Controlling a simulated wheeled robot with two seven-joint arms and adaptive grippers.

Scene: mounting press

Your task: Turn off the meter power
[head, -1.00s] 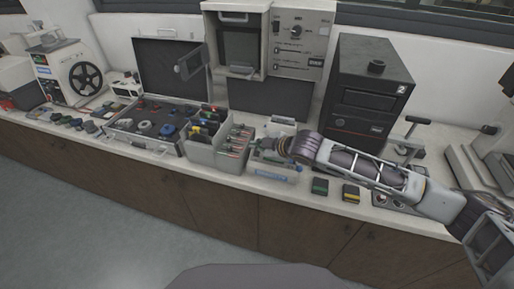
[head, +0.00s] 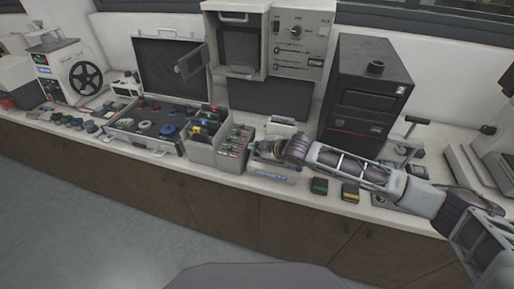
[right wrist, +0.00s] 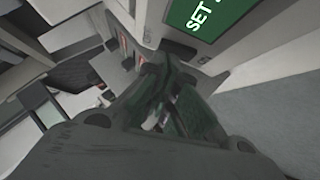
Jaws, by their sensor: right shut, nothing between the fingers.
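The meter is most likely the small light grey box (head: 275,172) on the bench, with a blue label strip on its front. In the right wrist view a green display (right wrist: 203,16) with white letters reading "SET" shows close up at the top. My right gripper (head: 256,150) is at the top of this box, near its left end, and hides part of it. In the right wrist view its dark fingers (right wrist: 153,62) are together, empty, just below and left of the display. Small red-marked parts (right wrist: 124,60) show beside the fingertips. Contact cannot be told. My left gripper is out of view.
A grey divided bin (head: 205,152) with coloured items stands left of the box. An open case (head: 130,140) lies further left. A black cabinet (head: 350,125) stands behind right. Green (head: 319,186) and yellow-marked (head: 350,192) blocks lie on the bench's front.

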